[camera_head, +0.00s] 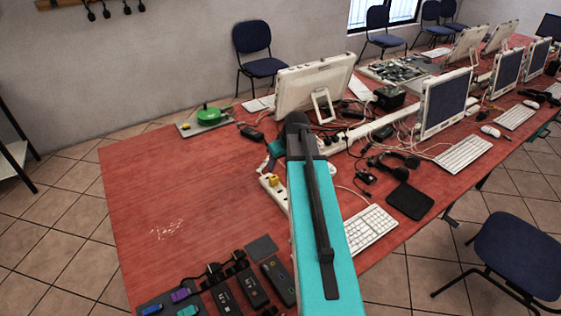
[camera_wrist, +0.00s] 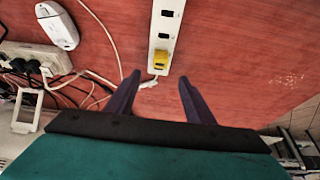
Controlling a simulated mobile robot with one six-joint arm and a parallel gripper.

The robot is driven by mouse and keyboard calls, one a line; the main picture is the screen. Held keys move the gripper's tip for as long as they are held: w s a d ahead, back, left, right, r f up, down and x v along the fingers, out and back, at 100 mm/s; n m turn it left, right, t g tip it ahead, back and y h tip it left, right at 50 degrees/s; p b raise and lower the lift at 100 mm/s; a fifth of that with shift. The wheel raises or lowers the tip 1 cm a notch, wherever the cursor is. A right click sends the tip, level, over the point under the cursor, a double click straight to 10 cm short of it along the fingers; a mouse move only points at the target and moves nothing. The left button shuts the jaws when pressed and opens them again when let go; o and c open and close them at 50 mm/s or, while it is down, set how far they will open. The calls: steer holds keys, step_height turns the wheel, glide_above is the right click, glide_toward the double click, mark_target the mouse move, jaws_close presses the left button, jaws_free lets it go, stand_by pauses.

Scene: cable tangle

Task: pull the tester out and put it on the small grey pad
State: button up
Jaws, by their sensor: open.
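The yellow tester (camera_wrist: 161,60) sits plugged in a white power strip (camera_wrist: 166,12) in the wrist view, at the strip's near end. In the head view the tester (camera_head: 272,181) shows as a small yellow block on the strip (camera_head: 276,195), left of my arm. My gripper (camera_wrist: 159,76) is open and empty. Its two dark fingers point toward the tester, one to each side of it in the picture; I cannot tell the height gap. In the head view my arm hides most of the gripper. The small grey pad (camera_head: 261,248) lies bare on the red table, left of my arm.
Black devices (camera_head: 250,284) and a tray with coloured pieces (camera_head: 170,303) lie near the pad. A keyboard (camera_head: 370,229) and black mat (camera_head: 410,200) lie to the right. Cables and a monitor (camera_head: 314,84) stand behind. The table's left part (camera_head: 170,185) is clear.

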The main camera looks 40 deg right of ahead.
mark_target(273, 176)
steer(key=shift+p+x, duration=1.85)
steer(key=shift+x, duration=4.2)
steer(key=shift+s, duration=0.1)
jaws_close()
steer(key=shift+r, duration=0.45)
steer(key=shift+r, duration=0.3)
steer(key=shift+r+p, duration=0.35)
steer(key=shift+r, duration=0.45)
